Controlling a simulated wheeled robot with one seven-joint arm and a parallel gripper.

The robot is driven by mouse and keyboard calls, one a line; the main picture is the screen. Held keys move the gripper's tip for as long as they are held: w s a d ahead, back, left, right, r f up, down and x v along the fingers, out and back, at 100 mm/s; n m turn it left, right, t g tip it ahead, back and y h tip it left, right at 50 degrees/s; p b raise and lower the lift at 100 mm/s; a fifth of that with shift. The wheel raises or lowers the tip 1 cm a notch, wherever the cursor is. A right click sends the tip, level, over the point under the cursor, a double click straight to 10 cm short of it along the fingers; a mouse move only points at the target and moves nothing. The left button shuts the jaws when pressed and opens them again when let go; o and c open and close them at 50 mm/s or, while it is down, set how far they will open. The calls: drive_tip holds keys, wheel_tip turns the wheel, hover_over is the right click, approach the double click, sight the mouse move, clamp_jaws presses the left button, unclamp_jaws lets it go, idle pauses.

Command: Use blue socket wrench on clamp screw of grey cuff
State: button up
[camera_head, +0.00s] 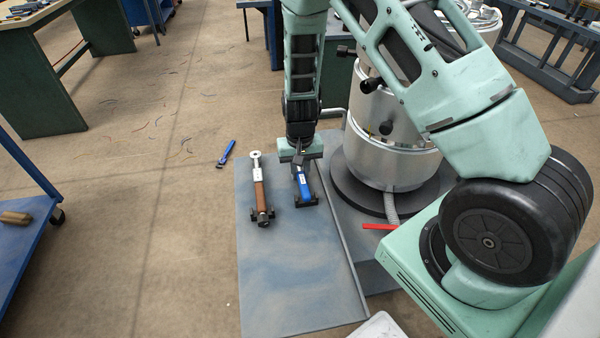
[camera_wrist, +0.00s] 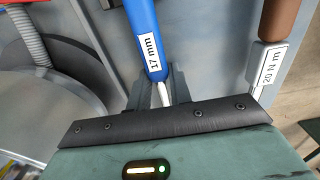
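The blue socket wrench (camera_head: 304,186), labelled 17 mm, lies on a black holder on the grey platform. Its blue handle also shows in the wrist view (camera_wrist: 143,30). My gripper (camera_head: 299,158) points down at the far end of this wrench. In the wrist view, my gripper's dark fingers (camera_wrist: 160,92) lie on either side of the wrench's thin metal shaft. I cannot tell whether they press on it. The silver extruder cylinder (camera_head: 390,150) stands to the right, with bands and black knobs. I cannot make out which part is the grey cuff or its clamp screw.
A brown-handled wrench (camera_head: 260,195), labelled 20 N m, lies left of the blue one. A small blue tool (camera_head: 227,153) lies on the floor. A red bar (camera_head: 379,227) and a grey hose (camera_head: 391,208) are near the cylinder's base. The platform's front part (camera_head: 300,280) is clear.

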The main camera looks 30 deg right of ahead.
sight(300, 169)
clamp_jaws()
drive_tip(key=shift+r, duration=0.1)
wheel_tip(300, 169, up, 10)
drive_tip(key=shift+f+p, duration=0.1)
drive_tip(key=shift+p, duration=0.35)
drive_tip(key=shift+o, duration=0.5)
unclamp_jaws()
clamp_jaws()
